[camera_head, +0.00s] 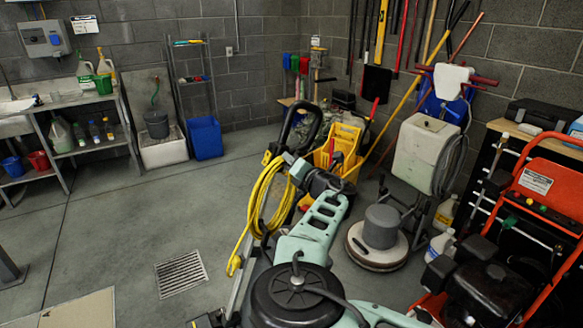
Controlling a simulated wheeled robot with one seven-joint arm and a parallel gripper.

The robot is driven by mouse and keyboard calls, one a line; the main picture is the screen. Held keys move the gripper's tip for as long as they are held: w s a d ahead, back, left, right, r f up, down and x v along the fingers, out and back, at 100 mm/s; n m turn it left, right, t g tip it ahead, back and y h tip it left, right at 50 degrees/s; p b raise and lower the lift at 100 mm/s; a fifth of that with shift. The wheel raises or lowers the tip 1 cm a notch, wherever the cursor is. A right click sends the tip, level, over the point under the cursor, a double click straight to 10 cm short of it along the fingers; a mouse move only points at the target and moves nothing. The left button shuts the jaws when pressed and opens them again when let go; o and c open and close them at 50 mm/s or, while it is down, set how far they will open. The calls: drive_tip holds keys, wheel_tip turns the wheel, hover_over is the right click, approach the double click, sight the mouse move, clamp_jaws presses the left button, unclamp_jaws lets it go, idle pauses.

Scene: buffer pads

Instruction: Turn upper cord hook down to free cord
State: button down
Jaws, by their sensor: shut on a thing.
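A yellow cord (258,205) hangs in long loops on the upright of a floor machine with a black loop handle (312,108). Its top bends over at the upper cord hook (268,158), just below the handle. The hook is small and partly covered, so its exact angle is unclear. My gripper (288,160) is at the top of the loops, coming in from the right beside the handle. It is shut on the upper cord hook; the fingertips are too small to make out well. The lower end of the loops hangs beside the upright.
A yellow mop bucket (345,145) and a floor polisher (380,230) stand behind and to the right. An orange-framed machine (545,185) fills the right edge. A floor drain (181,273) lies at left, with open floor around it.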

drive_tip(key=m+b, duration=0.2)
drive_tip(key=m, duration=0.2)
drive_tip(key=shift+w+d+f+m+b, duration=0.15)
drive_tip(key=shift+d+f+m+b, duration=0.1)
drive_tip(key=shift+f+m+b, duration=0.15)
drive_tip(key=m+b, duration=0.1)
drive_tip(key=m, duration=0.1)
drive_tip(key=m+b, duration=0.1)
drive_tip(key=m, duration=0.1)
drive_tip(key=shift+f+m+b, duration=0.3)
drive_tip(key=shift+f+b, duration=0.05)
drive_tip(key=shift+b, duration=0.05)
drive_tip(key=shift+a+f+m+b, duration=0.1)
drive_tip(key=shift+f+m+b, duration=0.15)
drive_tip(key=shift+m+b, duration=1.2)
drive_tip(key=shift+a+f+m+b, duration=0.1)
drive_tip(key=shift+f+m+b, duration=0.1)
drive_tip(key=shift+m+b, duration=1.2)
drive_tip(key=shift+f+m+b, duration=0.25)
drive_tip(key=shift+m+b, duration=0.5)
drive_tip(key=shift+m, duration=1.3)
drive_tip(key=shift+s, duration=0.2)
drive_tip(key=c, duration=1.3)
unclamp_jaws()
drive_tip(key=shift+s, duration=0.1)
